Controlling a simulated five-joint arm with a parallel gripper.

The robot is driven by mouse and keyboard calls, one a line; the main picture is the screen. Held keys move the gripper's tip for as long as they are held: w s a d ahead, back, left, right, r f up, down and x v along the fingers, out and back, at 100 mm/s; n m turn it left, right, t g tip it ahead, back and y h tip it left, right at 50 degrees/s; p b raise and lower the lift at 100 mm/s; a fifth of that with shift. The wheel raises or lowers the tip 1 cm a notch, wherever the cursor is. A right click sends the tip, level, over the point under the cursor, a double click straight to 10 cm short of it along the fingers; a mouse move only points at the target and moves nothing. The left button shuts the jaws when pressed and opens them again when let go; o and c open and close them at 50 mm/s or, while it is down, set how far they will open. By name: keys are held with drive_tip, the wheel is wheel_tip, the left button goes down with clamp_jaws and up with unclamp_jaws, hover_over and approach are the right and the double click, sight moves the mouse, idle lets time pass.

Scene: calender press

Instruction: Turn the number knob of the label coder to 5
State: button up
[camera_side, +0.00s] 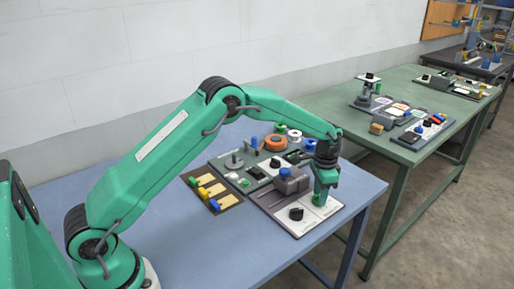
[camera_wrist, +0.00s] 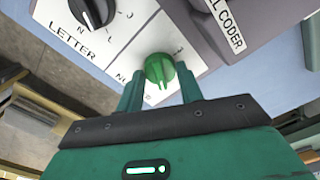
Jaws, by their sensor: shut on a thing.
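The number knob (camera_wrist: 159,68) is green and sits on a white panel in the wrist view. My gripper (camera_wrist: 158,82) is shut on it, with one finger on each side. The knob's ridge points toward my gripper's palm; the number it marks is hidden. One digit, possibly a 3, shows just beyond the knob. The label coder (camera_wrist: 232,22) has a grey housing with its name on a white strip, partly cut off. In the side view my gripper (camera_side: 320,199) points down at the front right of the coder's base, and hides most of the knob.
A black letter knob (camera_wrist: 92,10) stands beside the number knob and also shows in the side view (camera_side: 296,213). A board with yellow pieces (camera_side: 211,191) lies to the left. Reels, including an orange one (camera_side: 275,142), stand behind. The blue table's (camera_side: 220,255) front is clear.

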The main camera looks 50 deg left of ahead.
drive_tip(key=shift+r, duration=0.1)
drive_tip(key=o, duration=1)
wheel_tip(320, 180, up, 7)
drive_tip(key=shift+r, duration=0.4)
drive_tip(key=shift+r, duration=0.1)
